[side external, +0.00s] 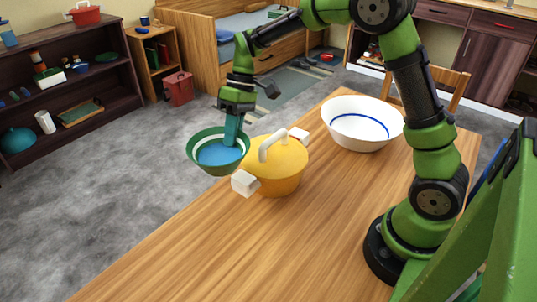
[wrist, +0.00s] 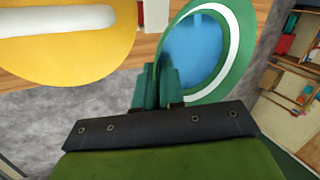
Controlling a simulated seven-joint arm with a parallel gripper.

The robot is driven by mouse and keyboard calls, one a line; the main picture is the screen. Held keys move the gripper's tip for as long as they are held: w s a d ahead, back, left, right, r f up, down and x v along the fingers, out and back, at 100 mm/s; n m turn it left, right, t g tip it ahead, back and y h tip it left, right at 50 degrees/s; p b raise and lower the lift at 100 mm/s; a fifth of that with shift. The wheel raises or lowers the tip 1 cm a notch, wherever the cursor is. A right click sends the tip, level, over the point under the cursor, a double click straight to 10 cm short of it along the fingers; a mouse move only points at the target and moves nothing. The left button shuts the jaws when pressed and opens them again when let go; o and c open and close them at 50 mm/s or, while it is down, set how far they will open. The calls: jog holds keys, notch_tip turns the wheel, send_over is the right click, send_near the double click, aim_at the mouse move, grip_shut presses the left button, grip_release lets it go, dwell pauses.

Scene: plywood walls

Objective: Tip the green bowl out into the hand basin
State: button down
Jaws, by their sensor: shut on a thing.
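The green bowl (side external: 191,152) has a white band inside its rim and a blue inner floor; it also shows in the wrist view (wrist: 233,42). My gripper (side external: 233,140) is shut on the bowl's rim and holds it up, roughly level, at the table's far left edge. In the wrist view my gripper (wrist: 160,85) has its fingers at the bowl's near-left rim. I cannot tell whether anything lies in the bowl. The white basin (side external: 362,122) with a blue ring inside stands on the table to the right of the bowl.
A yellow lidded pot (side external: 275,168) with white handles stands on the table (side external: 200,255) close beside the bowl, between it and the basin. A wooden chair (side external: 440,85) is behind the table. The front of the table is clear.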

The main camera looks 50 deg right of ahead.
jog(key=w+d+m+t, duration=0.1)
jog(key=w+d+m, duration=0.25)
jog(key=d, duration=1.25)
jog(key=s+d+f+m+t, duration=0.1)
jog(key=s+d, duration=0.2)
jog(key=d, duration=0.6)
jog(key=s+d+f+m+t, duration=0.1)
jog(key=s+d, duration=0.2)
jog(key=d, duration=0.6)
jog(key=s+d+m+t, duration=0.1)
jog(key=s+d+m, duration=0.1)
jog(key=s+d, duration=0.9)
jog(key=s+d+m+h, duration=0.1)
jog(key=s+d+m, duration=0.2)
jog(key=s+d, duration=0.8)
jog(key=s, duration=0.9)
jog(key=shift+d+f+m+t, duration=0.25)
jog(key=shift+f+m+t, duration=0.1)
jog(key=shift+f+t, duration=0.05)
jog(key=shift+w+a+r+g+h, duration=0.5)
jog(key=shift+w+r+g, duration=0.1)
jog(key=shift+r, duration=0.1)
jog(key=shift+w+a+r+g+h, duration=0.45)
jog(key=shift+w+r+g+h, duration=0.05)
jog(key=shift+w+r+g, duration=0.15)
